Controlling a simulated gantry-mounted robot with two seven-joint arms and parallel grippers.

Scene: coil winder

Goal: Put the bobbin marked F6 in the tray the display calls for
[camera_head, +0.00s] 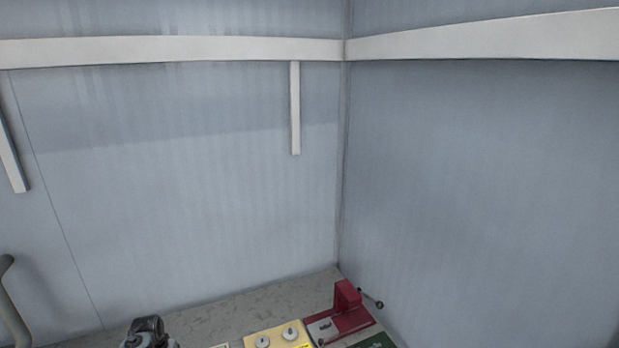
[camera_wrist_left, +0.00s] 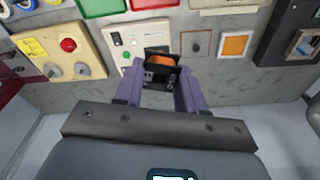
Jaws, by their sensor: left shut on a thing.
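In the left wrist view my left gripper (camera_wrist_left: 160,82) has its purple fingers shut on a dark bobbin with an orange winding (camera_wrist_left: 161,61). The bobbin is held above the grey bench; no F6 mark can be read on it. A green tray (camera_wrist_left: 100,9) and a red tray (camera_wrist_left: 152,4) are cut off by the top edge. No readable display message shows. My right gripper is in neither view.
A yellow control box (camera_wrist_left: 65,45) with a red button and a white panel (camera_wrist_left: 128,42) stand left of the bobbin. An orange square plate (camera_wrist_left: 235,45) and a dark device (camera_wrist_left: 290,40) lie to the right. The dark red winder (camera_head: 347,307) stands near the wall corner.

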